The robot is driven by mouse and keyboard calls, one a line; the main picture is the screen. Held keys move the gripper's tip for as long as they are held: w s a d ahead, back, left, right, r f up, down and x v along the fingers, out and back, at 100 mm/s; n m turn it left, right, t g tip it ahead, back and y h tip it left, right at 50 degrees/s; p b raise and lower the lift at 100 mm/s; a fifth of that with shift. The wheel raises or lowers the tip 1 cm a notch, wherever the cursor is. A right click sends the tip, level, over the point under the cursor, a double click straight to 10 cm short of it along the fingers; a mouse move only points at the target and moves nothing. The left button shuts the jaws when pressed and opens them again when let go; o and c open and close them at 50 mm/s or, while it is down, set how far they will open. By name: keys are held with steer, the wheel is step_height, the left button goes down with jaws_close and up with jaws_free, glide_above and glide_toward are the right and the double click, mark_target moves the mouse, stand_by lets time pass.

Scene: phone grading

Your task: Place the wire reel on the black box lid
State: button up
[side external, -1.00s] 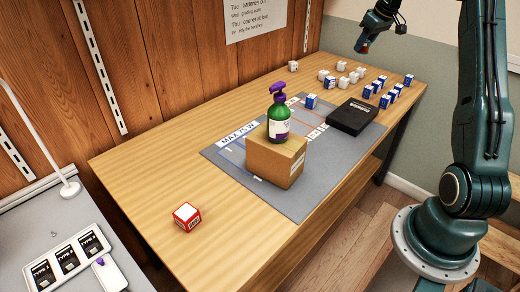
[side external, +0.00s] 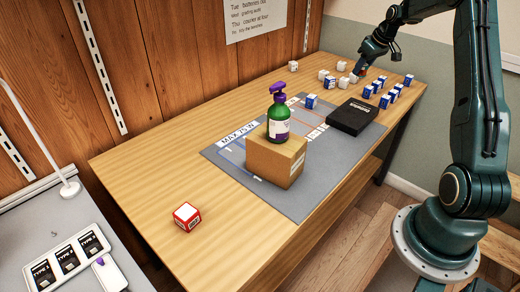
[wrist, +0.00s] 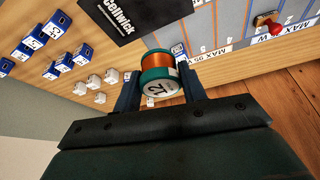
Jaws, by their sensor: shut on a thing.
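The wire reel (wrist: 160,72), with copper-orange wire, green flanges and a white label marked 12, sits between the fingers of my gripper (wrist: 158,90) in the wrist view. My gripper is shut on it. In the side view my gripper (side external: 361,74) is low over the far part of the table, beside small white boxes; the reel is barely visible there, and I cannot tell whether it touches the table. The black box lid (side external: 352,117) lies flat on the grey mat, nearer the camera than my gripper. It also shows at the top of the wrist view (wrist: 138,14), with nothing on it.
White boxes (side external: 330,82) and blue boxes (side external: 386,101) stand around my gripper. A red box (side external: 187,216) is at the front left. A red-handled stamp (wrist: 268,22) shows in the wrist view.

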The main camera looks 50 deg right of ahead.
glide_above(348, 114)
steer(key=s, duration=0.2)
steer(key=f, duration=1.2)
steer(key=shift+w+f, duration=0.25)
steer(key=shift+f, duration=2.1)
steer(key=shift+f, duration=0.1)
steer(key=o, duration=1)
steer(key=shift+c, duration=0.2)
steer(key=v, duration=1.2)
